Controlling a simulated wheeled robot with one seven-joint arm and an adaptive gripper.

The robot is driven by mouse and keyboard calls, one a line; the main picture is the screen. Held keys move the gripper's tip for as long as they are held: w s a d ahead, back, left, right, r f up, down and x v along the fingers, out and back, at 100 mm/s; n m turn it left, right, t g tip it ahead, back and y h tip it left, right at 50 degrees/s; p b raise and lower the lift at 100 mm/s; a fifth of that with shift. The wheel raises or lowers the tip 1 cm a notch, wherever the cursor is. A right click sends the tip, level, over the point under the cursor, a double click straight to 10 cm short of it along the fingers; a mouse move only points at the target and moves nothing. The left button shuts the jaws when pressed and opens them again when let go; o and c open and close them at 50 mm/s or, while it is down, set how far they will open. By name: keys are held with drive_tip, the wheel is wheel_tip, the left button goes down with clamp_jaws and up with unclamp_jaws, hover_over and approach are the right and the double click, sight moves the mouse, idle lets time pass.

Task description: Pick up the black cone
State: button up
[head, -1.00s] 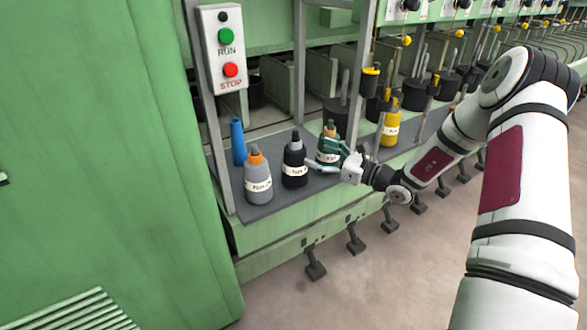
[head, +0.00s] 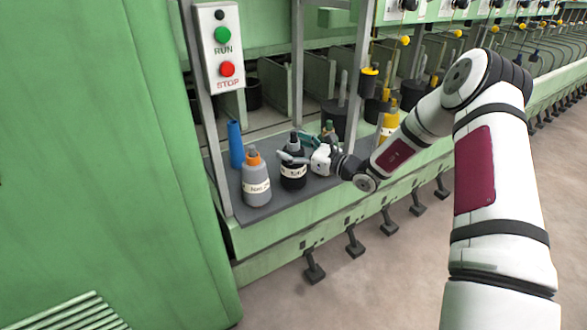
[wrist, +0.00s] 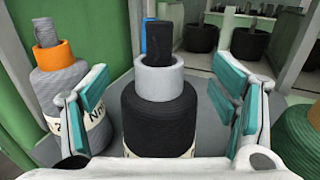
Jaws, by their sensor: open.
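The black cone (head: 293,172) stands upright on the grey shelf, with a pale collar and a dark tip. It also shows in the middle of the wrist view (wrist: 158,118). My gripper (head: 298,157) is open at the cone, its fingers one on each side of it in the wrist view (wrist: 162,105). Gaps show between the cone and both teal finger pads. The cone's lower front is hidden by the gripper body in the wrist view.
A grey cone with an orange collar (head: 256,184) stands just left of the black cone. A blue cone (head: 236,145) stands behind it. A green cone (wrist: 299,135) is to the right, and a yellow cone (head: 388,125) further right. A metal post (head: 361,75) rises behind my gripper.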

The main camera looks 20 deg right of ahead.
clamp_jaws()
drive_tip(key=shift+r, duration=0.1)
